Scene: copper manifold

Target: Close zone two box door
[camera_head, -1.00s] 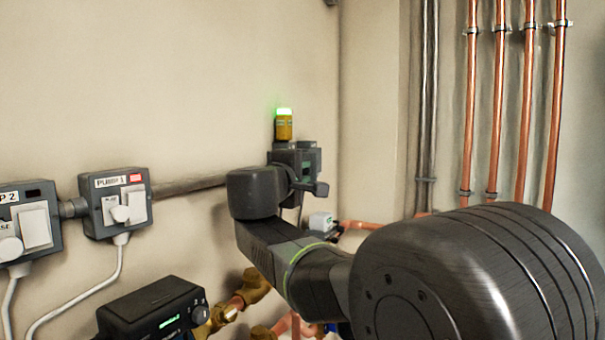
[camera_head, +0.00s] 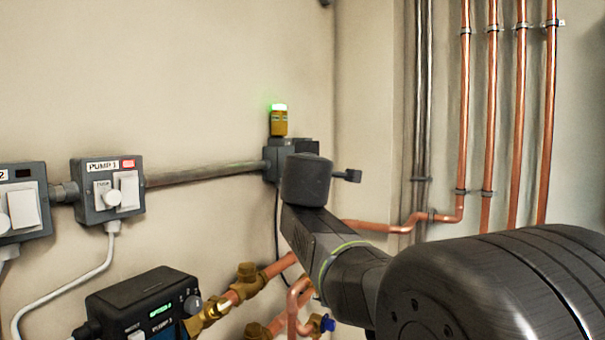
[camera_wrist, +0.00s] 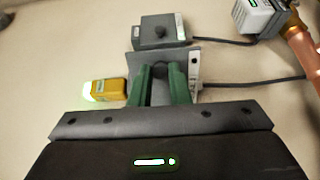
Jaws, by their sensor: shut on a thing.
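The grey box (camera_head: 270,165) on the wall carries a yellow beacon (camera_head: 279,123) with a green lit top. My arm's end covers its front in the head view. In the wrist view, the yellow beacon (camera_wrist: 108,90) lies left of a grey panel (camera_wrist: 137,63), which looks like the box door. My gripper (camera_wrist: 160,69) has its green fingers against this panel and is shut on a dark part of it. The fingertips hide the part held. How far the door stands open cannot be told.
A Pump 1 switch box (camera_head: 107,190) and a dark pump unit (camera_head: 145,305) are at left. Copper pipes (camera_head: 465,110) run at right, and brass valves (camera_head: 248,278) sit below.

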